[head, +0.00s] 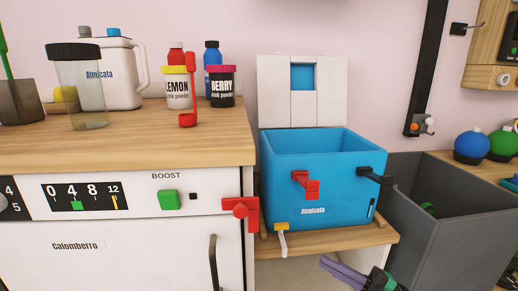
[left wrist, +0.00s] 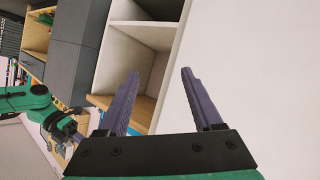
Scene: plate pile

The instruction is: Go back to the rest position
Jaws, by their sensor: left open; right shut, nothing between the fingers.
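My right gripper (head: 326,264) shows at the bottom of the head view, below the small wooden shelf. Its purple fingers lie together, shut and empty, pointing left. My left gripper (left wrist: 160,73) shows in the left wrist view with its two purple fingers apart and nothing between them. It faces a white cabinet side (left wrist: 205,50) and an open shelf unit (left wrist: 130,45). My left gripper does not show in the head view. A green arm of mine is at the left of the left wrist view.
A blue open box (head: 295,190) with a red lever stands on the wooden shelf (head: 380,235). A grey bin (head: 470,225) is to its right. A white cabinet (head: 130,255) with a wooden top (head: 150,145) fills the left; a red handle (head: 241,208) juts from it. Jars and a jug stand on top.

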